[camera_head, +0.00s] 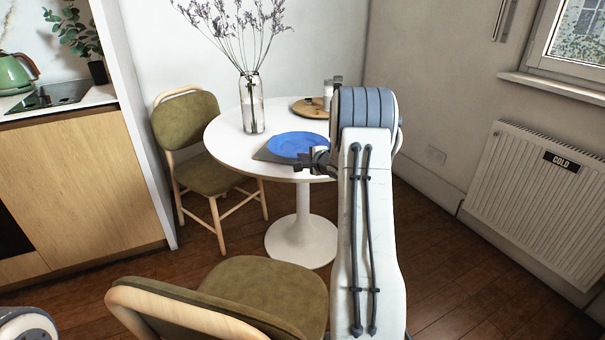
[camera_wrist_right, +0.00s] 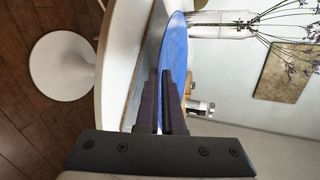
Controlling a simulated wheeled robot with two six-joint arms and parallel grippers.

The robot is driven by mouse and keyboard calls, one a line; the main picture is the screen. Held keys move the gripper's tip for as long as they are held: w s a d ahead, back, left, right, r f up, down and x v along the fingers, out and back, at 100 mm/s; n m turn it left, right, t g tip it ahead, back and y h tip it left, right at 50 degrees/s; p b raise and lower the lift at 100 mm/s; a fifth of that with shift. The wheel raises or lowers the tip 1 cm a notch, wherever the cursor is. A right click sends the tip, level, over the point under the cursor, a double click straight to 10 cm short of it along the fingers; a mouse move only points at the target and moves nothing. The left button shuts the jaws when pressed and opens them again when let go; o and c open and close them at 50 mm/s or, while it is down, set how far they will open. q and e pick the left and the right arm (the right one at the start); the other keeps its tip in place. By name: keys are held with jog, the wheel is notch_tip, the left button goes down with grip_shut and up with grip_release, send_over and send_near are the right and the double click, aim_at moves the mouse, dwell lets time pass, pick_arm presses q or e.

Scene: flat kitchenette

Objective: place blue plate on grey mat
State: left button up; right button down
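The blue plate (camera_head: 297,143) is over the grey mat (camera_head: 264,154) near the front of the round white table (camera_head: 228,146). My right gripper (camera_head: 304,162) is at the plate's near right rim. In the right wrist view, its two fingers (camera_wrist_right: 161,82) are close together with the rim of the blue plate (camera_wrist_right: 177,45) between them. The grey mat (camera_wrist_right: 152,45) shows just beside the plate there. Whether the plate touches the mat is hard to tell. My left gripper is out of view.
A glass vase (camera_head: 252,105) with dried stems stands behind the plate. A round wooden board (camera_head: 308,108) with a small jar (camera_head: 328,92) is at the back right. Green chairs (camera_head: 195,150) stand at the left and front (camera_head: 270,290). The table's left side is clear.

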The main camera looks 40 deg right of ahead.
aim_at(303, 177)
notch_tip(303, 177, down, 4)
jog(key=shift+w+b, duration=0.15)
jog(key=shift+b, duration=0.75)
jog(key=shift+r, duration=0.1)
jog(key=c, duration=1.3)
grip_release()
jog(key=p+v, duration=0.2)
jog(key=v, duration=1)
jog(key=shift+p, duration=0.3)
